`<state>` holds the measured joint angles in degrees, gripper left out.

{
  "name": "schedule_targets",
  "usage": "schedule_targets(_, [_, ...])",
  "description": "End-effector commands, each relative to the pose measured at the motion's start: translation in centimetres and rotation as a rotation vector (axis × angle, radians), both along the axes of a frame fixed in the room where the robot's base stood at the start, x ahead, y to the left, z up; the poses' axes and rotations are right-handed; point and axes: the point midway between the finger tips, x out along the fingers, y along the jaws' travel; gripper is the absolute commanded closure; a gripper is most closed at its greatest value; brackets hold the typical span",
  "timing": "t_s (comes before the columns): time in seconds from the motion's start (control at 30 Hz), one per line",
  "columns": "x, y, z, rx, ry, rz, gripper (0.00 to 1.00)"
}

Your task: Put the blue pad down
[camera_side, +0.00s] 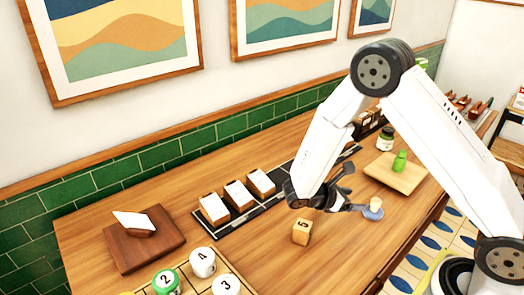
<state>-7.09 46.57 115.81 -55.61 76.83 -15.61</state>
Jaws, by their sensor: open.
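A small blue pad (373,213) with a cream knob-like piece (376,203) on it shows right of my gripper. It appears to rest on the wooden table, though its underside is hidden. My gripper (350,190) is open, its dark fingers spread toward the pad from the left. I cannot tell whether a fingertip touches the pad.
A wooden cube marked 5 (302,231) stands left of the pad. White-topped blocks (238,194) line a dark strip. Bare table (330,262) lies in front.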

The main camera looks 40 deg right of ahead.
Motion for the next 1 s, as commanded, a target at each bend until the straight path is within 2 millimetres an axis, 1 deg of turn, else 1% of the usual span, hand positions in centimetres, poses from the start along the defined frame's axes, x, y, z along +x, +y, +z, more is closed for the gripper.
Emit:
schedule_targets(0.67, [-0.1,0.2,0.1,0.010,-0.008,-0.009,0.20])
schedule_targets(0.87, [-1.1,0.8,0.4,0.089,-0.083,-0.078,0.20])
schedule_targets(1.0, [-2.3,1.9,0.6,0.199,-0.196,-0.179,0.20])
